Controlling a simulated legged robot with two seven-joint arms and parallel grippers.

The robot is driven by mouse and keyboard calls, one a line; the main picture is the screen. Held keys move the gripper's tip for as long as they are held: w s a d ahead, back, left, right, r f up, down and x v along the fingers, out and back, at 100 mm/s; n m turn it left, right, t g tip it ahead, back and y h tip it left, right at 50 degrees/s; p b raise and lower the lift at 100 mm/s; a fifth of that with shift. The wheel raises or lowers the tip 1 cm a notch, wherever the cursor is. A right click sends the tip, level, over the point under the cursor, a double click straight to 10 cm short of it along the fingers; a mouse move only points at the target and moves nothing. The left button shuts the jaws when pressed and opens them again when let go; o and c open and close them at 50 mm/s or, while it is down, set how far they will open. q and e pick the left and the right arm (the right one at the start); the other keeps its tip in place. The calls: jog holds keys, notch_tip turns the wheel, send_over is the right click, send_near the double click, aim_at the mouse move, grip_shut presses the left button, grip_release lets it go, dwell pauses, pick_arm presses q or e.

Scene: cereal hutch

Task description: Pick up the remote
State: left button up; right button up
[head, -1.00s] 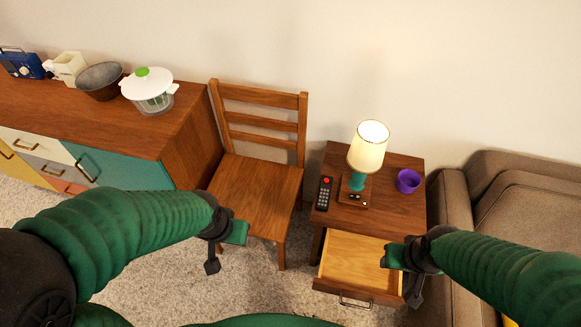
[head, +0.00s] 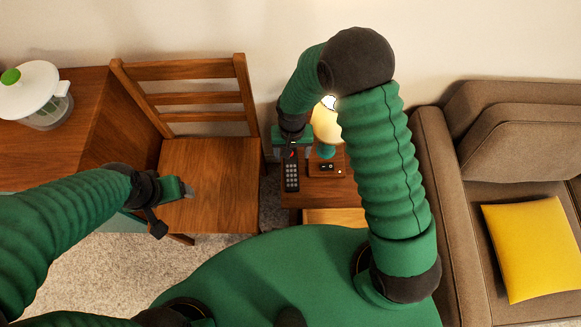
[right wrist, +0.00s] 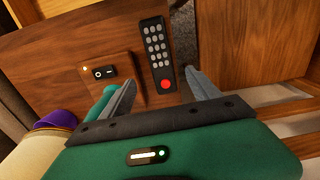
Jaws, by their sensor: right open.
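The black remote (head: 291,177), with grey buttons and a red button, lies on the wooden side table (head: 312,188). In the right wrist view the remote (right wrist: 157,50) points away from me, with its red-button end nearest. My right gripper (head: 291,142) is open above the table at that end. Its two fingers (right wrist: 160,82) appear on either side of the red-button end in the right wrist view; contact cannot be told. My left gripper (head: 176,197) hangs in front of the chair seat, with nothing visible in it.
A lamp (head: 327,125) stands close beside the remote; its switch base (right wrist: 107,72) is near one right finger. The table's drawer (head: 335,217) is open. A wooden chair (head: 210,180) and a brown sofa (head: 433,165) flank the table.

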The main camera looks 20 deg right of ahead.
aim_at(291, 166)
jog(key=f, duration=0.4)
jog(key=shift+w+d, duration=0.15)
jog(key=shift+w, duration=0.05)
jog(key=f, duration=0.1)
jog(key=f+b, duration=0.1)
jog(key=f, duration=0.2)
jog(key=shift+s+a+f, duration=0.25)
jog(key=shift+a+f, duration=0.05)
jog(key=shift+a, duration=0.1)
jog(key=shift+w+d+f, duration=0.1)
jog(key=shift+f, duration=0.3)
jog(key=shift+c, duration=0.5)
jog(key=shift+r, duration=0.1)
jog(key=c, duration=1.4)
